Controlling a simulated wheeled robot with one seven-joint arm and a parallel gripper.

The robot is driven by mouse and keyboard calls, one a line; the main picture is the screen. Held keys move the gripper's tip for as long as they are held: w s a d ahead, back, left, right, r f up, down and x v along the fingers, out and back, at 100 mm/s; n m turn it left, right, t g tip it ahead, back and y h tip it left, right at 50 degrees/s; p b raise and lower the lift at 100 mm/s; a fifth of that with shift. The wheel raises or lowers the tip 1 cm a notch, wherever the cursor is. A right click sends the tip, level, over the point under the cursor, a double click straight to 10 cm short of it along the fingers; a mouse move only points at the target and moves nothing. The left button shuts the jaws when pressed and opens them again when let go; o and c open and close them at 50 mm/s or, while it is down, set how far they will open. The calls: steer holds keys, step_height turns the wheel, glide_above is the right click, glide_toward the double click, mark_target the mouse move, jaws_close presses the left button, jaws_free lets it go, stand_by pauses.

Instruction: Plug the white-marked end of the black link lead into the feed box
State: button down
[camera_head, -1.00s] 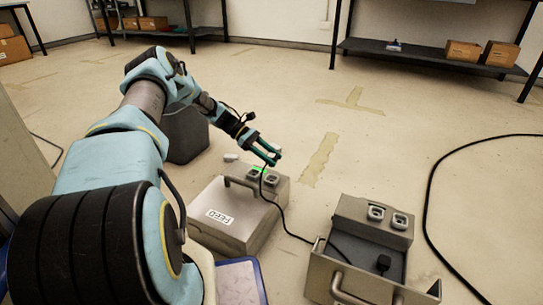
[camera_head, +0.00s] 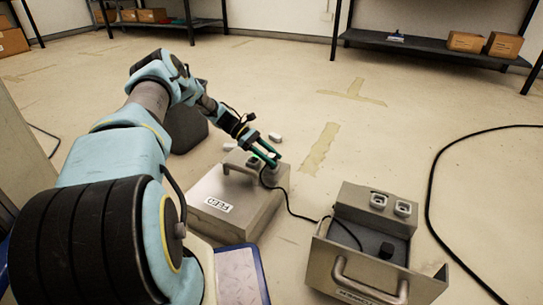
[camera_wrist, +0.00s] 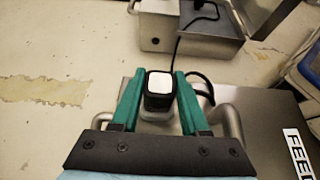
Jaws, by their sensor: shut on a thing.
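My gripper (camera_head: 268,163) is low over the raised back part of the feed box (camera_head: 205,190), a grey metal case marked FEED. In the wrist view its green fingers (camera_wrist: 160,95) are shut on the white-marked plug (camera_wrist: 160,82), a black block with a white top. The fingers and plug hide the sockets beneath, so I cannot tell whether the plug is seated or just above. The black link lead (camera_head: 300,216) runs from there over the floor to the second grey box (camera_head: 360,268). Its other black end (camera_head: 387,250) lies in that box's open tray.
The second box has two sockets (camera_head: 378,200) on its raised back and a front handle (camera_head: 365,285). A thick black cable (camera_head: 432,200) curves over the floor at right. Small white pieces (camera_head: 274,137) lie behind the feed box. A dark bin (camera_head: 186,128) stands behind my arm.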

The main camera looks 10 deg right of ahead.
steer(key=shift+f, duration=0.4)
steer(key=shift+f+b, duration=0.35)
steer(key=shift+b, duration=0.05)
stand_by(0.4)
steer(key=shift+c, duration=1.7)
jaws_free()
steer(key=p+v, duration=0.3)
steer(key=v, duration=0.8)
steer(key=shift+f, duration=0.1)
